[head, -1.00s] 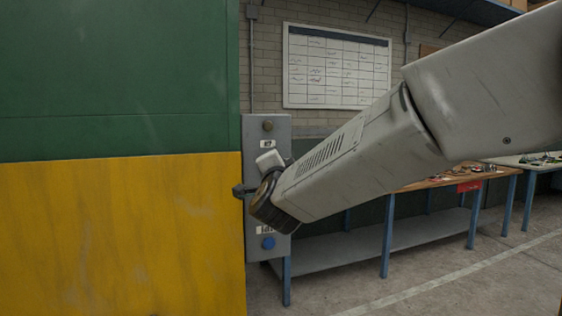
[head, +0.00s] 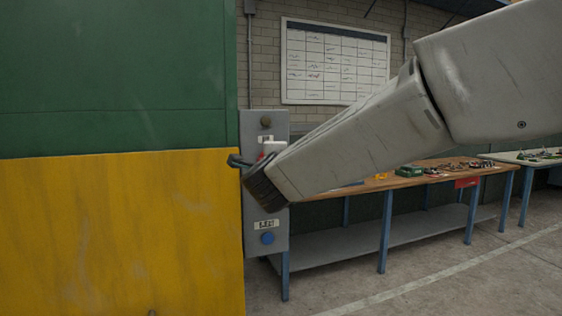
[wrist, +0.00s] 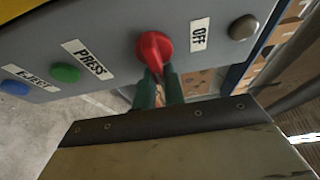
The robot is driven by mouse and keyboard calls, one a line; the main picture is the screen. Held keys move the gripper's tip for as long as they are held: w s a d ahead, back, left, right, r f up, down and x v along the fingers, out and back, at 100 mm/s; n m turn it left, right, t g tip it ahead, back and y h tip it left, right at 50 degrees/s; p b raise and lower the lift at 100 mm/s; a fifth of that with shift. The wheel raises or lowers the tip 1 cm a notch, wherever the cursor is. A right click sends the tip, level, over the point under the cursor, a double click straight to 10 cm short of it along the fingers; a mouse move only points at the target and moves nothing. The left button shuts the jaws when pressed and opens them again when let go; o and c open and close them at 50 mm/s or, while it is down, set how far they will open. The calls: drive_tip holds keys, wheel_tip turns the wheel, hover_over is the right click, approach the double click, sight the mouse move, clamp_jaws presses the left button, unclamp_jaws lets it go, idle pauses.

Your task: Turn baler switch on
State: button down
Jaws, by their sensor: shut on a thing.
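The grey switch panel (head: 274,215) is fixed at the right edge of the large green and yellow baler (head: 120,230). In the wrist view, the red knob (wrist: 152,47) sits on the panel between the "OFF" label (wrist: 199,35) and the "PRESS" label (wrist: 88,58). In the head view, my wrist covers the middle of the panel and hides most of the knob.
A green button (wrist: 65,73), a blue button (wrist: 15,88) and a brownish button (wrist: 243,28) are on the same panel. A workbench (head: 400,180) with small items stands behind, right of the panel. The floor at right is clear.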

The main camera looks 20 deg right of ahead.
drive_tip(key=shift+a+f, duration=0.2)
drive_tip(key=c, duration=1.5)
unclamp_jaws()
drive_tip(key=shift+a, duration=0.15)
drive_tip(key=shift+r, duration=0.1)
drive_tip(key=shift+d, duration=0.2)
drive_tip(key=v, duration=0.7)
drive_tip(key=shift+s+a, duration=0.15)
drive_tip(key=shift+s, duration=0.25)
